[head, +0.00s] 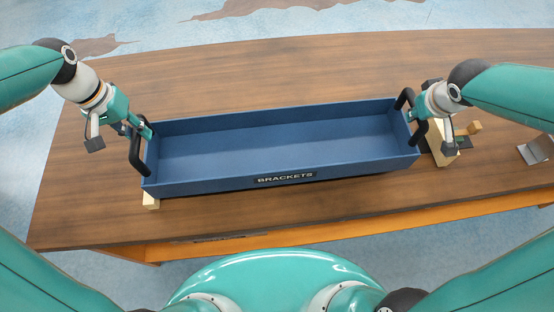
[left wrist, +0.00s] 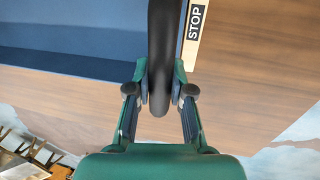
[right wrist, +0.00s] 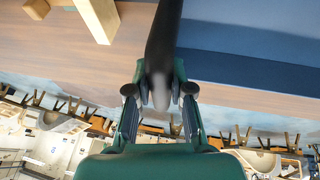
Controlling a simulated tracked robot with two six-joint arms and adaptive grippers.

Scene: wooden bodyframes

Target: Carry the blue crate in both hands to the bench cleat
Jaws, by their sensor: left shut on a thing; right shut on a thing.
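The long blue crate (head: 286,181), labelled BRACKETS, is level and empty over the wooden bench. A black handle stands at each end. My left gripper (head: 146,132) is shut on the left handle (head: 137,155), also seen in the left wrist view (left wrist: 161,45). My right gripper (head: 411,116) is shut on the right handle (head: 420,132), also seen in the right wrist view (right wrist: 163,40). A pale wooden cleat (head: 151,201) shows at the crate's front left corner; its STOP label (left wrist: 195,22) shows in the left wrist view. I cannot tell whether the crate touches the bench.
The wooden bench (head: 300,60) is clear behind the crate. To the right are a pale wooden piece (head: 441,152), a small wooden block (head: 474,128) and a grey metal part (head: 537,150). The bench's front edge runs close before the crate.

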